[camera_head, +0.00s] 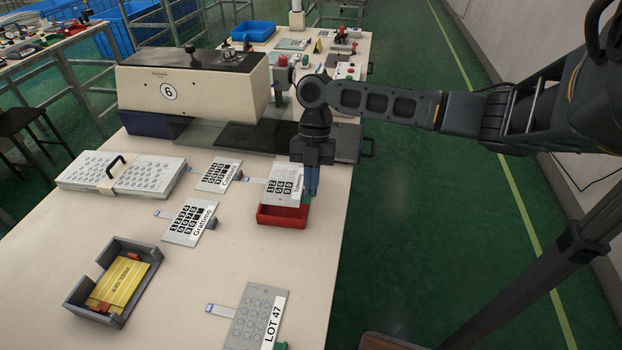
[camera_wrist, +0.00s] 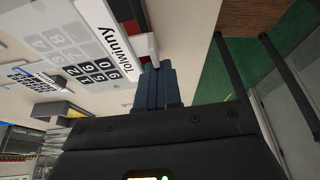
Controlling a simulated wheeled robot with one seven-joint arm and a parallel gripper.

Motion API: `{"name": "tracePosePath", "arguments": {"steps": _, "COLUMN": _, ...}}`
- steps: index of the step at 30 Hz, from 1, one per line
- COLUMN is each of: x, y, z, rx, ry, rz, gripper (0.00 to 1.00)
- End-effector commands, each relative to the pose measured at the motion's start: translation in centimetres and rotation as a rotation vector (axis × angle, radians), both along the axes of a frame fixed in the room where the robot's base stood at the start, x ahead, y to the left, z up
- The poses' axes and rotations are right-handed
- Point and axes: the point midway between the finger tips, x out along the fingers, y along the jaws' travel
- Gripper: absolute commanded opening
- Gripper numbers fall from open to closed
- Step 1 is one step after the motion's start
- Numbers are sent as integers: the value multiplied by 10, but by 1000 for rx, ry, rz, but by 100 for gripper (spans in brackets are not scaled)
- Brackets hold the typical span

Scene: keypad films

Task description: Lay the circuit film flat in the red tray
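The circuit film (camera_head: 281,188), a pale sheet with black keypad squares and the label "Tolwinny", is over the back part of the red tray (camera_head: 281,221). It hides much of the tray's inside, and its thin tail sticks out to the left. My gripper (camera_head: 311,191) points down at the film's right edge, with its fingers close together on that edge. In the wrist view the film (camera_wrist: 95,60) reaches the fingertips (camera_wrist: 152,70), and a strip of red shows beyond it. I cannot tell whether the film touches the tray.
Two similar films, one (camera_head: 218,174) behind and one (camera_head: 190,222) in front, lie to the left. A "LOT 47" film (camera_head: 257,316) lies at the front. A grey tray (camera_head: 113,281) holds yellow cards. A large machine (camera_head: 192,88) stands behind. The table's right edge is close to the red tray.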

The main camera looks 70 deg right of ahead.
Motion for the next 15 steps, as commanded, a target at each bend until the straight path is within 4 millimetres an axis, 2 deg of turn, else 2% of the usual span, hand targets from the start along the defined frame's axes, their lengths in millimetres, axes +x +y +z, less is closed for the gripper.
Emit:
{"name": "tracePosePath", "arguments": {"steps": 3, "x": 0, "y": 0, "z": -14, "rx": 1, "ry": 1, "rz": -1, "gripper": 0}}
{"name": "tracePosePath", "arguments": {"steps": 15, "x": 0, "y": 0, "z": -46, "rx": 1, "ry": 1, "rz": -1, "gripper": 0}}
